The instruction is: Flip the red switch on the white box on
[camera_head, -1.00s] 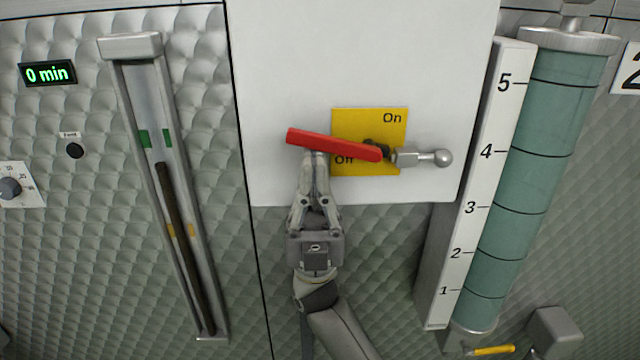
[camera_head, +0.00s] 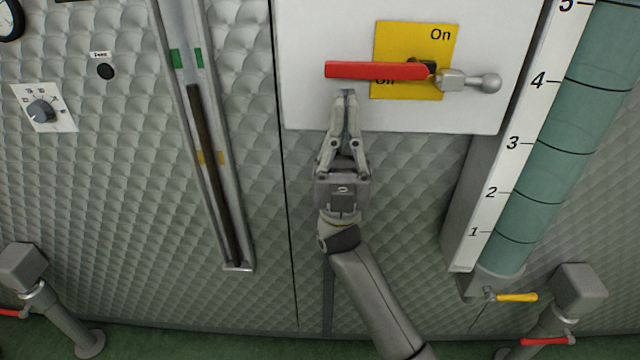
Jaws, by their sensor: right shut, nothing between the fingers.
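The red switch (camera_head: 376,70) is a long lever on the white box (camera_head: 308,100). It lies about level across a yellow plate (camera_head: 441,58), its free end pointing left. The plate reads "On" at its upper right; the word "Off" below is partly covered by the lever. A grey ball-ended arm (camera_head: 470,81) sticks out right of the pivot. My right gripper (camera_head: 347,93) is shut and empty, fingers up, just below the lever's left part, with a small gap in the picture. My left gripper is not in view.
A tall gauge with numbers (camera_head: 513,150) and a green tube (camera_head: 545,165) stand at the right. A slotted level gauge (camera_head: 205,130) and a dial (camera_head: 41,112) are on the quilted wall at the left. Pipes with red and yellow handles are low down at both sides.

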